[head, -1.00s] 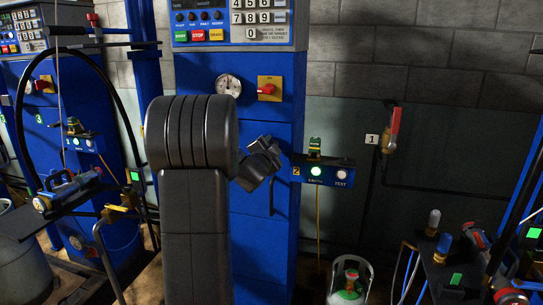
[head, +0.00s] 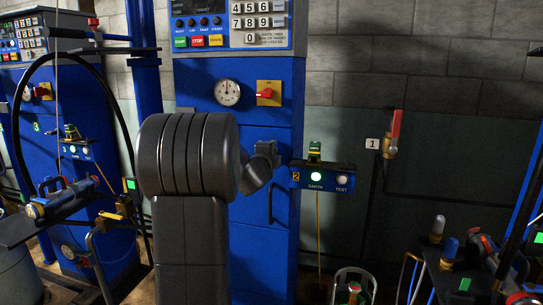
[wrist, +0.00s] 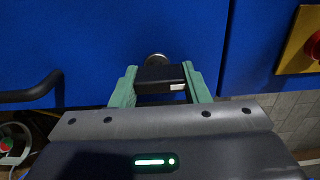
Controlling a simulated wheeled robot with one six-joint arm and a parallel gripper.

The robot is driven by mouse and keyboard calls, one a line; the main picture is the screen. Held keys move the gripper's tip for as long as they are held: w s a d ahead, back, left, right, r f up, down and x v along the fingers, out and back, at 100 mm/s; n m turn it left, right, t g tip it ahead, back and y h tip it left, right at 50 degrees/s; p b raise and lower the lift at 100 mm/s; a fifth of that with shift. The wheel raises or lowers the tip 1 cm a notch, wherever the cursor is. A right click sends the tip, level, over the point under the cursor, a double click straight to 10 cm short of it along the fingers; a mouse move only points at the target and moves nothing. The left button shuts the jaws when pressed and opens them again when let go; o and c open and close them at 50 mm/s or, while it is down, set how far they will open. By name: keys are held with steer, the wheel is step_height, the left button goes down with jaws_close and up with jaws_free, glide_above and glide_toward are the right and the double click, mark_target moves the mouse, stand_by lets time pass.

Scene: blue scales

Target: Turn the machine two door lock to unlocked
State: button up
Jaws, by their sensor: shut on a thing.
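The machine two door (wrist: 100,40) is a flat blue panel, and it also shows in the head view (head: 268,185) below the gauge. A small white mark is at the knob's right end. My gripper (wrist: 160,76) has its two green fingers shut on the knob, one on each side. In the head view my arm hides the lock and most of the gripper.
A dark door handle (wrist: 35,92) is left of the lock. A red rotary switch on a yellow plate (head: 268,93) and a round gauge (head: 227,92) are above. A small box marked 2 (head: 322,177) juts out right of the machine.

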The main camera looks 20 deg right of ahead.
stand_by(0.4)
steer(key=o, duration=1)
steer(key=shift+s, duration=0.1)
steer(key=v, duration=1.3)
steer(key=shift+s+a, duration=0.2)
steer(key=shift+s, duration=0.05)
steer(key=x, duration=1.4)
steer(key=shift+s+a, duration=0.1)
